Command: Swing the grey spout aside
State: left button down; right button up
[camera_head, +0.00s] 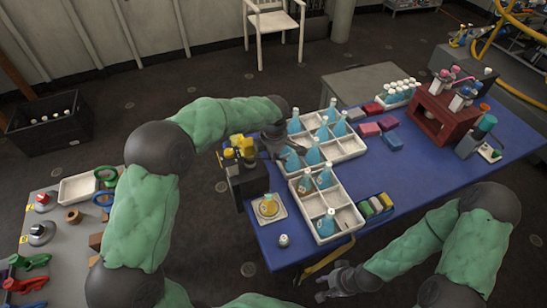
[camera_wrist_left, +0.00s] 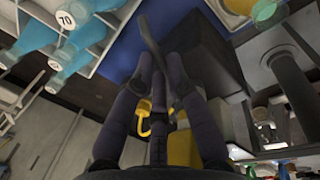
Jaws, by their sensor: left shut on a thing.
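The dispenser (camera_head: 248,184), a dark box with yellow parts on top, stands at the left edge of the blue table. My left gripper (camera_head: 275,134) reaches over the table beside its top. In the left wrist view, my left gripper (camera_wrist_left: 160,62) is shut on the grey spout (camera_wrist_left: 150,34), a thin grey bar between the fingertips. In the head view the spout is mostly hidden by the gripper. My right gripper (camera_head: 330,281) is low in front of the table, empty, with its fingers apart.
White trays (camera_head: 349,146) with blue flasks stand right beside the left gripper. A yellow-filled beaker (camera_head: 268,205) sits in front of the dispenser. The table's right front is clear.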

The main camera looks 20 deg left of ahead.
dwell(0.4)
pick_arm(q)
jog(key=c, duration=1.2)
grip_release()
jog(key=shift+w, duration=0.1)
jog(key=shift+r, duration=0.1)
jog(key=r, duration=0.4)
jog(key=s+r, duration=0.1)
jog(key=r, duration=0.2)
jog(key=s+r, duration=0.1)
jog(key=r, duration=0.3)
jog(key=shift+d+r, duration=0.3)
jog(key=shift+r, duration=0.05)
